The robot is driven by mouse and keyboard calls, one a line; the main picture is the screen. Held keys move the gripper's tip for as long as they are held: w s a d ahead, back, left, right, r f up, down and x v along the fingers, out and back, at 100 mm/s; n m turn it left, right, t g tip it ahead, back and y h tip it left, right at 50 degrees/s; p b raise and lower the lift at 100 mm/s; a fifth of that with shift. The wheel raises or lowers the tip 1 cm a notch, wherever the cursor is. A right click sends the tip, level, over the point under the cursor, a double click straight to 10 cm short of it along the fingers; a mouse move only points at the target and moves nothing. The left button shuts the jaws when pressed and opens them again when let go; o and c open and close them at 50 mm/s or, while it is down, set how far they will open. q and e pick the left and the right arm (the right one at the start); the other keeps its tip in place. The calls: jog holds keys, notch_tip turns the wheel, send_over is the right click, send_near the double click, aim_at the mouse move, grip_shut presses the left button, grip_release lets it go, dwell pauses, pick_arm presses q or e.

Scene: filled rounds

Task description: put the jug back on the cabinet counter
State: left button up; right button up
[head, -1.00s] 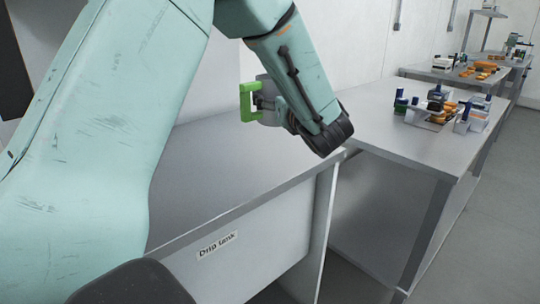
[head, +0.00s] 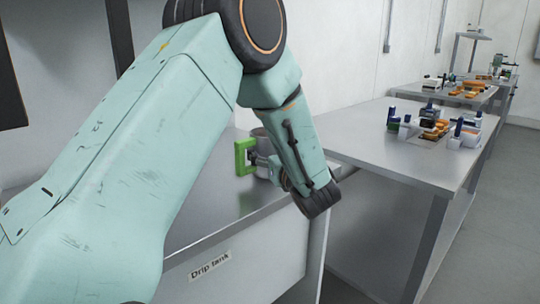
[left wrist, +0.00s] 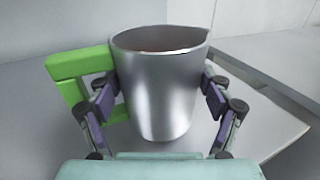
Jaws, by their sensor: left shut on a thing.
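The jug is a silver metal vessel with a green handle. It fills the middle of the left wrist view (left wrist: 160,90), upright, with a brownish inside and its handle on the left. In the head view its grey rim (head: 264,133) and green handle (head: 241,158) show; my arm hides part of it. My left gripper (head: 264,164) is shut on the jug, with a finger on each side of its body. The jug is over or on the grey cabinet counter (head: 222,208); I cannot tell whether its base touches. My right gripper is not in view.
The cabinet front bears a "Drip tank" label (head: 210,265). A grey table (head: 380,150) stands to the right, with blue, orange and white items at its far end. More tables with items stand behind. A wall runs behind the counter. Grey floor (head: 490,240) is clear at right.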

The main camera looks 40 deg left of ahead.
pick_arm(q)
jog(key=shift+w+a+f, duration=0.15)
jog(key=shift+w+f, duration=0.05)
jog(key=shift+f, duration=0.1)
jog(key=shift+s, duration=0.1)
jog(key=o, duration=1.5)
jog(key=shift+s, duration=0.1)
jog(key=shift+o, duration=1.1)
jog(key=shift+f, duration=0.1)
